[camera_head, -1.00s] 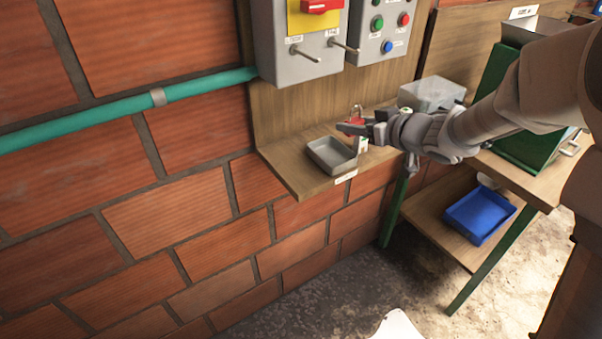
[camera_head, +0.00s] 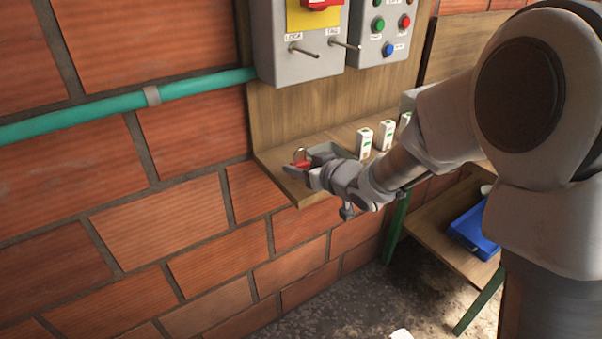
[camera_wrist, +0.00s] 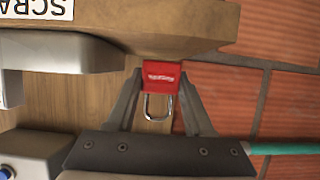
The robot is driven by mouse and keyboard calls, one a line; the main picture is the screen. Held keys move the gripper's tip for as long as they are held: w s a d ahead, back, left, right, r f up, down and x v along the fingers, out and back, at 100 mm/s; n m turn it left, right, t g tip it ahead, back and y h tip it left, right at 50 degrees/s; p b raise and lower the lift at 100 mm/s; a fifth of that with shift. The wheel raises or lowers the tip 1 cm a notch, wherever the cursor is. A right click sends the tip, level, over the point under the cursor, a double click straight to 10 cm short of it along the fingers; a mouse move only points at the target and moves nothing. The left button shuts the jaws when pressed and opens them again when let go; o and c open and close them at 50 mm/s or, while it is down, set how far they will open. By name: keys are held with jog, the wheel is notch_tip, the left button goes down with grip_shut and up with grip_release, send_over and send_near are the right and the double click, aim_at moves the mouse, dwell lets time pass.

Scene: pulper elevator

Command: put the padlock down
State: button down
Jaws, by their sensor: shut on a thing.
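The red padlock (camera_wrist: 160,77) with a silver shackle is between the two fingers of my gripper (camera_wrist: 158,92) in the wrist view. My gripper is shut on its red body. In the head view the padlock (camera_head: 301,161) is at the tips of my gripper (camera_head: 307,170), at the left end of the wooden shelf (camera_head: 275,160). Whether the padlock touches the shelf cannot be told. The grey tray (camera_head: 326,148) lies just behind my gripper and is partly hidden by it.
Small white boxes (camera_head: 365,143) stand on the shelf to the right. A grey switch box (camera_head: 300,45) with two pegs (camera_head: 305,51) hangs above. The shelf's left end is mostly bare.

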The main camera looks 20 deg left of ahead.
jog(key=shift+f, duration=0.45)
jog(key=shift+f, duration=0.25)
jog(key=shift+c, duration=1.4)
grip_release()
